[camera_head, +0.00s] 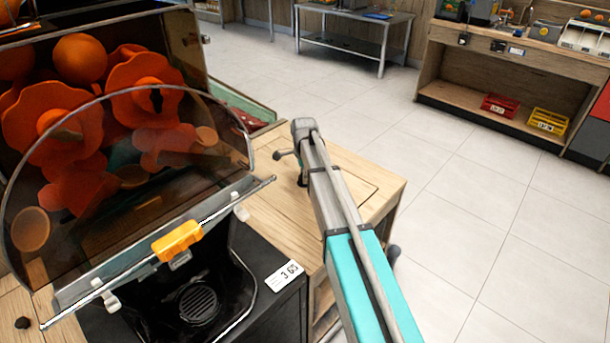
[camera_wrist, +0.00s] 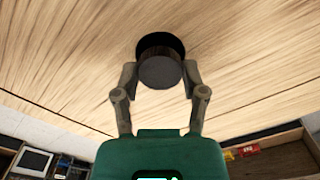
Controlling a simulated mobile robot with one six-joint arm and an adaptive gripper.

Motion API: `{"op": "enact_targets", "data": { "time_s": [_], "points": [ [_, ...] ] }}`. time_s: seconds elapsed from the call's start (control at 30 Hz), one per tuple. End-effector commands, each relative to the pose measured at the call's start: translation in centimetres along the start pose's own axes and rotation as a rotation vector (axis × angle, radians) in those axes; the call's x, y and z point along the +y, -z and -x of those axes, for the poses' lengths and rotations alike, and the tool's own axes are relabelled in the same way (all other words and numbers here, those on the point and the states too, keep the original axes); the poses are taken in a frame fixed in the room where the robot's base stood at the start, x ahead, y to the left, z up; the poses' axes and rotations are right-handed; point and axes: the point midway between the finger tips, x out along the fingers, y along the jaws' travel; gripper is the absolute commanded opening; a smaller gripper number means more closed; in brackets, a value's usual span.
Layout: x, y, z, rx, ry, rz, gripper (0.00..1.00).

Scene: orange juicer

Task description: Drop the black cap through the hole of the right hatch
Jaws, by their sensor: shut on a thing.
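In the wrist view my gripper (camera_wrist: 160,76) is shut on the black cap (camera_wrist: 159,71), with one finger on each side. The cap shows as a round dark grey face. A darker round shape lies just beyond it, against the wood; I cannot tell whether this is the cap's far part or the hole. In the head view my gripper (camera_head: 303,178) is low over the right wooden counter. The right hatch (camera_head: 352,188) is the outlined panel in that counter. The arm covers part of the hatch, and the hole and cap cannot be made out clearly there.
The juicer's curved clear cover (camera_head: 120,240) with an orange handle (camera_head: 177,241) stands left of my arm. A price tag (camera_head: 284,276) is at the juicer's right edge. A small black round thing (camera_head: 22,322) is on the left counter. Open floor lies right.

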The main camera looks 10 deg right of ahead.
Motion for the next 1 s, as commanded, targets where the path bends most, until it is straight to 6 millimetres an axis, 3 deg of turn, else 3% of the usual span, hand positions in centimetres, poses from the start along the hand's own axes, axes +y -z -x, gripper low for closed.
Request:
{"op": "enact_targets", "data": {
  "time_s": [0.33,0.37,0.57,0.87,1.0],
  "points": [
    [0.0,0.03,0.0,0.0,0.0,0.0,0.42],
    [0.0,0.04,0.0,0.0,0.0,0.0,0.59],
    [0.0,0.04,0.0,0.0,0.0,0.0,0.96],
    [0.0,0.06,0.0,0.0,0.0,-0.001,0.96],
    [0.0,0.06,0.0,0.0,0.0,-0.001,1.0]
  ]
}}
